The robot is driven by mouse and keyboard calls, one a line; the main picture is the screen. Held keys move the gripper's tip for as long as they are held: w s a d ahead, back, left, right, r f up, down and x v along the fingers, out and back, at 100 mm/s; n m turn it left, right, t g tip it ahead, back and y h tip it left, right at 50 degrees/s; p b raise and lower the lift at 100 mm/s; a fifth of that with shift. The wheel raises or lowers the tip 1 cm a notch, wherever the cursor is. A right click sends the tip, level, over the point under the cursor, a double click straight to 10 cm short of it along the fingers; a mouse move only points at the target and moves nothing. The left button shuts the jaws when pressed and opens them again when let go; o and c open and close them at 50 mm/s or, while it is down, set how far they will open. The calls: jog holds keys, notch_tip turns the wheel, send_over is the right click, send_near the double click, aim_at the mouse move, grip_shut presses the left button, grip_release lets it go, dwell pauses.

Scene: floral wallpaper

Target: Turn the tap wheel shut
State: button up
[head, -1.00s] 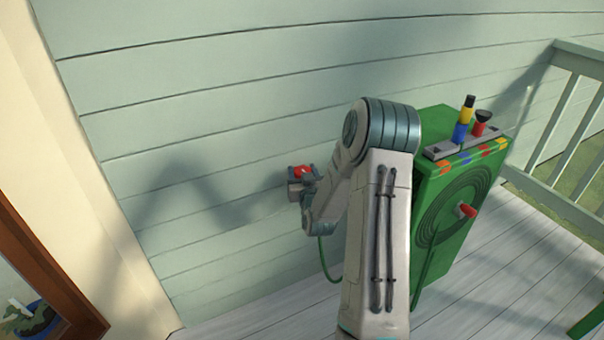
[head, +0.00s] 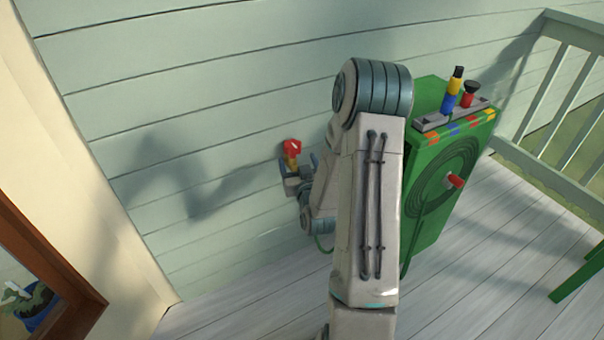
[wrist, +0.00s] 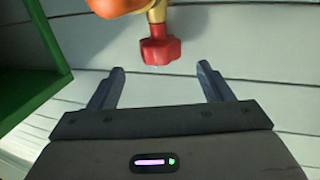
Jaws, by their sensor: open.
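The red tap wheel (head: 291,146) is on a brass tap (head: 291,160) at the siding wall, left of my arm in the head view. In the wrist view the red wheel (wrist: 160,52) hangs at the end of the brass stem (wrist: 157,13), at top centre. My gripper (head: 298,171) is just below the wheel in the head view. In the wrist view my gripper (wrist: 161,69) is open and empty, its fingertips to either side and slightly short of the wheel, apart from it. My arm hides part of the gripper.
A green hose cabinet (head: 425,190) stands right of my arm, with a tray of coloured nozzles (head: 455,112) on top. An orange fitting (wrist: 115,4) joins the tap. Deck boards (head: 480,270) are clear in front.

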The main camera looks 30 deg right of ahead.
jog(key=p+v, duration=0.1)
jog(key=v, duration=0.4)
jog(key=shift+s+a, duration=0.1)
jog(key=shift+s, duration=0.3)
